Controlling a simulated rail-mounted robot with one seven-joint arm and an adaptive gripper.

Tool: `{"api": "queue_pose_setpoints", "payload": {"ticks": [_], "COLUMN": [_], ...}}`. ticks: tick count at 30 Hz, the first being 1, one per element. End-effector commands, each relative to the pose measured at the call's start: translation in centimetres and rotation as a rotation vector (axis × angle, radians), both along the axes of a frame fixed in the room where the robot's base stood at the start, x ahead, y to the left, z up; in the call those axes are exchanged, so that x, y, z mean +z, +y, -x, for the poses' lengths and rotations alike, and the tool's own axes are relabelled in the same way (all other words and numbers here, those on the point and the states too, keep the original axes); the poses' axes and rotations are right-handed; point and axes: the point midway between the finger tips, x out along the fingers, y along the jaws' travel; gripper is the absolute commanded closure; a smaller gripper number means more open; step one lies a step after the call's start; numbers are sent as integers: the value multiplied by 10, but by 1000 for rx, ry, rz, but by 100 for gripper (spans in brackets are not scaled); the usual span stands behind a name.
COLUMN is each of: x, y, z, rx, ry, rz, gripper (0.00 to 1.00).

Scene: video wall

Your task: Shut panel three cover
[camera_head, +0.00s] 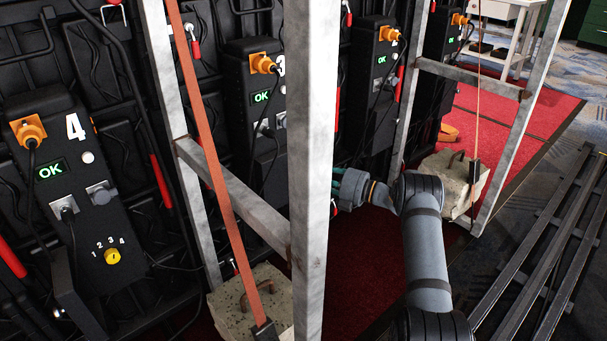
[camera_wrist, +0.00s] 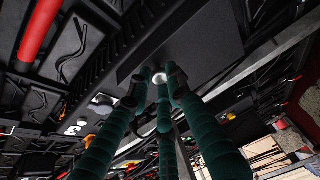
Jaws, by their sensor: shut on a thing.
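Panel three (camera_head: 252,92) is a black unit with a white 3, an orange connector and a green OK display. The metal post hides its right side in the head view. My gripper (camera_wrist: 160,90) has three dark green fingers drawn together around a round silver knob (camera_wrist: 158,77) on a flat black plate (camera_wrist: 190,45) in the wrist view.
A pale metal post (camera_head: 312,150) stands in front of the panels, with a frame (camera_head: 235,195) beside it. Panel four (camera_head: 65,180) is at left. Concrete blocks (camera_head: 238,305) weigh down straps. Black rails (camera_head: 550,250) lie at right. Red carpet (camera_head: 365,265) is clear near the arm.

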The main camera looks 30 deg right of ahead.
Motion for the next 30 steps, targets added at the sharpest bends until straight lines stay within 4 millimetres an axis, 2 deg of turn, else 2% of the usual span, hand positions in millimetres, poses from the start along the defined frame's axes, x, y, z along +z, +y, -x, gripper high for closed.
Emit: {"api": "queue_pose_setpoints", "payload": {"ticks": [11,12,21,30], "x": [2,2,1,1], "y": [0,0,0,-1], "z": [-2,-2,-1,0], "rx": [-1,-1,0,0], "ry": [-3,-3,-2,-1], "rz": [-1,-1,0,0], "gripper": [100,80,62,62]}}
